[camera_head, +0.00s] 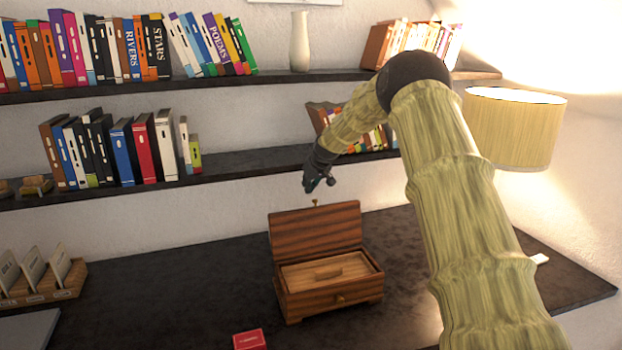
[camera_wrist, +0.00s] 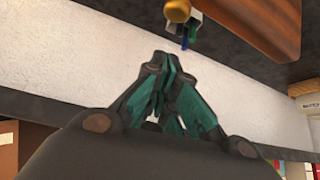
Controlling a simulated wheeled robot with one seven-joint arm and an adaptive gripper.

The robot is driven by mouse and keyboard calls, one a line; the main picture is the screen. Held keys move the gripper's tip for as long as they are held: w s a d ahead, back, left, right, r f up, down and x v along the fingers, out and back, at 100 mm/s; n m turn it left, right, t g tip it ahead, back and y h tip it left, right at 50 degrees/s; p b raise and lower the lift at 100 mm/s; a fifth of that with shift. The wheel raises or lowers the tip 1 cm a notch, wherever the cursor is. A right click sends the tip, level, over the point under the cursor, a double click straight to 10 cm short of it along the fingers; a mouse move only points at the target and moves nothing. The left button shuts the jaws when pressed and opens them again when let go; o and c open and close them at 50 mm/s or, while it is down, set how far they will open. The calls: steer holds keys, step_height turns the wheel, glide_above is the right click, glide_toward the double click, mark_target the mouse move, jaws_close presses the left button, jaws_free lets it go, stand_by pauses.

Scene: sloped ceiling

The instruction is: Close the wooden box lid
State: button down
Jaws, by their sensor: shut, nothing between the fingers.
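The wooden box (camera_head: 335,302) stands on the dark desk, with its hinged lid (camera_head: 315,232) raised upright at the back. A lighter wooden inner panel with a raised bar (camera_head: 328,272) shows inside the open box. A small brass-coloured piece (camera_head: 314,203) sticks up at the lid's top edge. My gripper (camera_head: 319,184) is above and behind the raised lid, shut and empty, apart from it. In the wrist view, the shut fingers (camera_wrist: 166,62) point toward the wall and desk edge; a reddish wooden surface (camera_wrist: 240,30) and a round golden knob (camera_wrist: 177,11) lie beyond them.
A shelf with books (camera_head: 140,150) runs along the wall behind my gripper. A lamp (camera_head: 515,128) stands at right. A small red box (camera_head: 249,340) lies in front of the wooden box; a wooden holder (camera_head: 40,294) is at left. Desk space beside the box is clear.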

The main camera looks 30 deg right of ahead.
steer(key=shift+s+a+f+p, duration=0.15)
steer(key=shift+s+f+p, duration=1.05)
steer(key=shift+p, duration=0.45)
steer(key=shift+s+r, duration=0.15)
steer(key=shift+a+b, duration=0.1)
steer(key=shift+b, duration=0.2)
